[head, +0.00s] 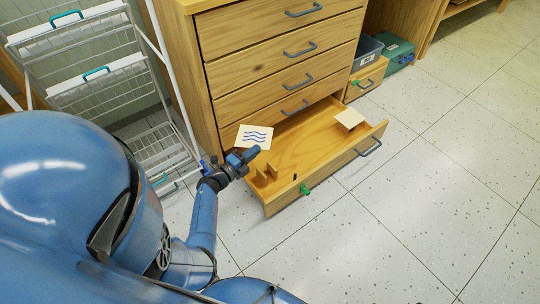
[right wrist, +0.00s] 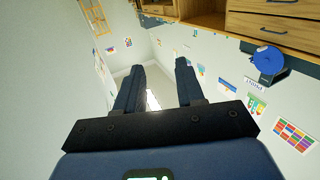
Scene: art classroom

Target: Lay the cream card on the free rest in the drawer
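The cream card (head: 255,136) has blue wavy lines and is held up over the left end of the open drawer (head: 322,131). My left gripper (head: 249,154) is shut on the card's lower edge. Below and right of the gripper, small wooden uprights (head: 266,174) stand in the drawer's left end, apparently a rest with nothing on it. A plain pale square (head: 350,118) lies at the drawer's right end; whether it is a card is unclear. In the right wrist view my right gripper (right wrist: 158,80) is open and empty, away from the drawer.
The wooden drawer chest (head: 285,50) rises behind the open drawer. A white wire rack (head: 105,90) stands at left. A green clip (head: 305,190) sits on the drawer's front edge. A grey bin (head: 367,48) and teal box (head: 397,48) are at right. The floor in front is clear.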

